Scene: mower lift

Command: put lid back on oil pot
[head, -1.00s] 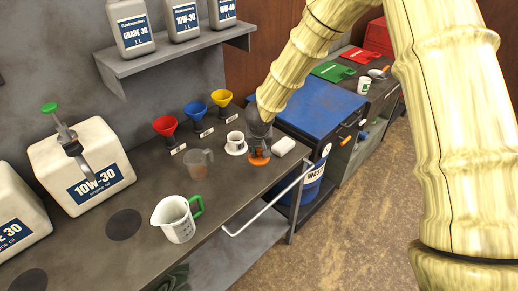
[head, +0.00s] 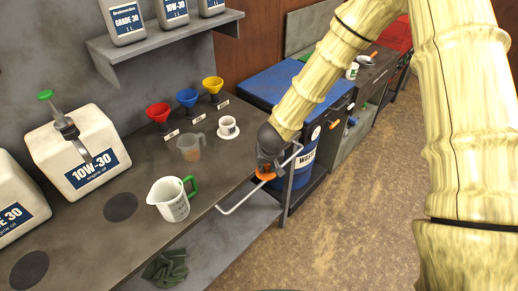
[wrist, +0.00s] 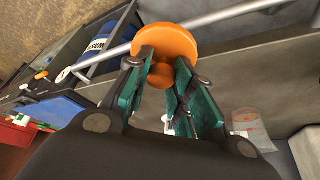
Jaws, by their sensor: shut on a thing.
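An orange round lid (head: 265,174) with a knob is in my gripper (head: 268,160), out by the workbench's right end, near the metal rail. In the wrist view the lid (wrist: 168,40) is seen at the tips of my gripper (wrist: 160,78), whose green-padded fingers are shut on its knob. The rail passes close behind the lid there; I cannot tell if they touch. I cannot make out for certain which vessel is the oil pot. A white mug (head: 352,71) stands on the far bench, partly behind my arm.
The workbench (head: 110,260) holds a green-handled measuring jug (head: 170,202), a clear jug (head: 189,148), a cup on a saucer (head: 228,128) and several funnels. A metal rail (head: 246,197) juts from its front edge. A blue waste drum (head: 303,167) and open floor lie to the right.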

